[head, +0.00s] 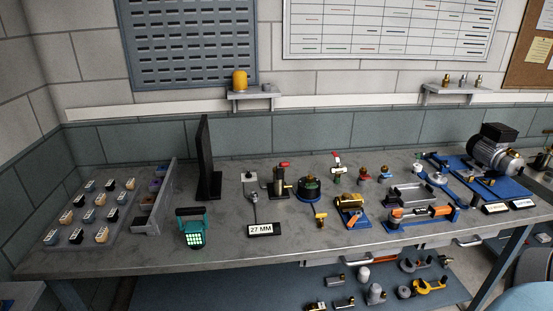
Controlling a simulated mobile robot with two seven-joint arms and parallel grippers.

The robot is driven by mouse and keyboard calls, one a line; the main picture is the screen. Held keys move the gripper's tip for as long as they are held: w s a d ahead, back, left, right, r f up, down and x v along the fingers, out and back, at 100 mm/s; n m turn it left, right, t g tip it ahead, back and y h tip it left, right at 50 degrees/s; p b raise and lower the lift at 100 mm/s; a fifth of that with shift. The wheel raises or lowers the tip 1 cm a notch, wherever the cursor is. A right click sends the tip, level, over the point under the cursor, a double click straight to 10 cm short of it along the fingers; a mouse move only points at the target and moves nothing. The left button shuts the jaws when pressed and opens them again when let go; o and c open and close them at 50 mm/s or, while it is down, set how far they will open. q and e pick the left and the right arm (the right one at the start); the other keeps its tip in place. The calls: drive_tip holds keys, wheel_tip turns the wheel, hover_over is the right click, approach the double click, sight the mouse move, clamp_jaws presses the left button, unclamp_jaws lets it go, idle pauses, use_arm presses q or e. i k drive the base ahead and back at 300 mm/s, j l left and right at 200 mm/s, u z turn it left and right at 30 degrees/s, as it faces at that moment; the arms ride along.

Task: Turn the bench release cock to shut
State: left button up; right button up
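The bench (160,252) has several small fittings at its middle, and I cannot tell for sure which is the release cock. One dark upright fitting with a red handle (280,181) stands behind the 27 MM label. A second, smaller fitting with a red lever and pale body (337,166) stands further back to its right. Whether either handle is set open or shut is too small to tell. Neither of my grippers is in view.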

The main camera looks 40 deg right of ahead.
sight(320, 215)
drive_tip(key=k+j+z, duration=0.15)
drive_tip(key=z, duration=1.4)
drive_tip(key=i, duration=1.25)
